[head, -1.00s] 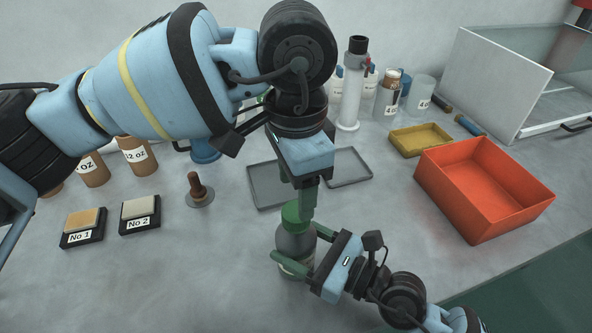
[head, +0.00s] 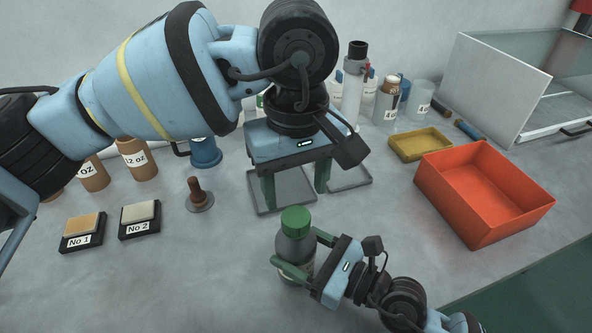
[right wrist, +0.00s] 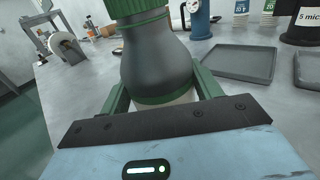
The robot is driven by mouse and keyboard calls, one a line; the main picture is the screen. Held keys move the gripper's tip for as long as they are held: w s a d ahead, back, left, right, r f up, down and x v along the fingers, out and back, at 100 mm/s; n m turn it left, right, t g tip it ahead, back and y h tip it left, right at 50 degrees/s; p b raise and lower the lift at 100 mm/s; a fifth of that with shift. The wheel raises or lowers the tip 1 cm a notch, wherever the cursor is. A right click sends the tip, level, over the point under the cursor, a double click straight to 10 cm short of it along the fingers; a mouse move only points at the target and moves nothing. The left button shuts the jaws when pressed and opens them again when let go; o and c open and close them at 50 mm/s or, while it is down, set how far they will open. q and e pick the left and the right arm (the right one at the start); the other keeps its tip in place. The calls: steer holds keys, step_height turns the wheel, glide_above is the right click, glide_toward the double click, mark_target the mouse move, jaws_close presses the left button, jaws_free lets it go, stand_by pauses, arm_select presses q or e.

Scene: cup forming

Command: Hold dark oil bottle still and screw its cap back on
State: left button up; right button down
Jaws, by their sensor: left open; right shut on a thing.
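The dark oil bottle (head: 295,248) stands upright near the front of the table, with its green cap (head: 295,219) seated on its top. My right gripper (head: 292,255) is shut around the bottle body from the right. In the right wrist view the bottle (right wrist: 157,62) sits between the green fingers, with only the lower edge of the cap (right wrist: 135,6) showing. My left gripper (head: 295,193) is open and empty, above and behind the cap and apart from it, its two green fingers spread and pointing down.
Two grey trays (head: 282,190) lie behind the bottle. An orange bin (head: 484,195) and a yellow tray (head: 420,143) stand to the right. A brown-handled tamper (head: 198,194) and two labelled blocks (head: 140,216) are at the left.

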arm_select(q)
steer(key=n, duration=0.3)
steer(key=shift+r, duration=0.1)
steer(key=n, duration=0.5)
steer(key=shift+r, duration=0.15)
steer(key=n, duration=0.4)
steer(key=shift+r+n, duration=0.1)
steer(key=shift+n, duration=0.2)
steer(key=n, duration=0.4)
steer(key=shift+r+n, duration=0.15)
steer(key=shift+n, duration=0.15)
steer(key=n, duration=0.4)
steer(key=shift+r+n, duration=0.1)
steer(key=shift+n, duration=0.2)
steer(key=n, duration=0.4)
steer(key=shift+r+n, duration=0.15)
steer(key=shift+n, duration=0.15)
steer(key=n, duration=0.4)
steer(key=shift+r+n, duration=0.1)
steer(key=shift+n, duration=0.2)
steer(key=n, duration=0.4)
steer(key=shift+r, duration=0.1)
